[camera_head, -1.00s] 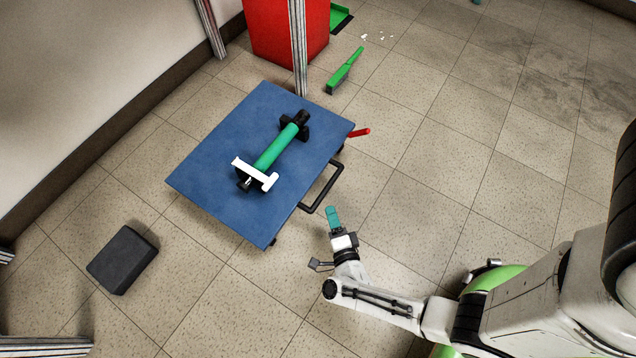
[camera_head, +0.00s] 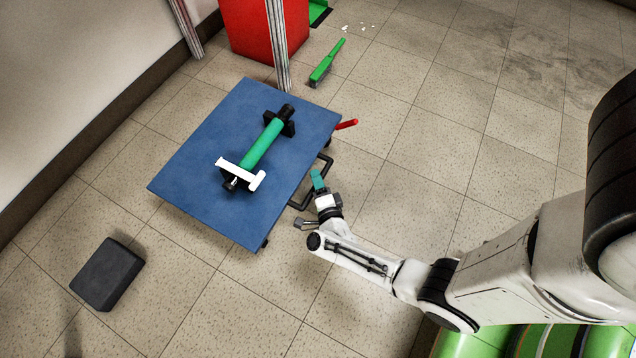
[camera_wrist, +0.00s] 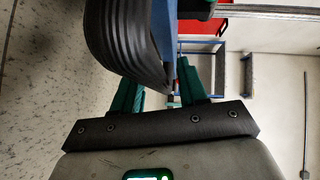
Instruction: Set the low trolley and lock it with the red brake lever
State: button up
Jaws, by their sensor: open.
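The low trolley (camera_head: 185,180) has a flat blue deck and stands on the floor left of my gripper. Its black loop handle (camera_head: 299,206) sticks out from the near right side. The red brake lever (camera_head: 347,124) juts out at the deck's right corner. My gripper (camera_head: 319,181) is open, with its teal fingers over or beside the handle; contact cannot be told. In the wrist view the fingers (camera_wrist: 162,92) are apart. A large black ribbed part, possibly the handle grip, partly covers them there. The deck's blue edge shows behind.
A green roll (camera_head: 262,145) rests on black supports on the deck, with a white T-shaped piece (camera_head: 240,173) at its near end. A red bin (camera_head: 265,35) and a metal post (camera_head: 278,50) stand behind. A green brush (camera_head: 327,62) and black block (camera_head: 107,273) lie on the floor. Floor at right is clear.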

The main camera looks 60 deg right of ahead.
grip_shut()
dwell(0.4)
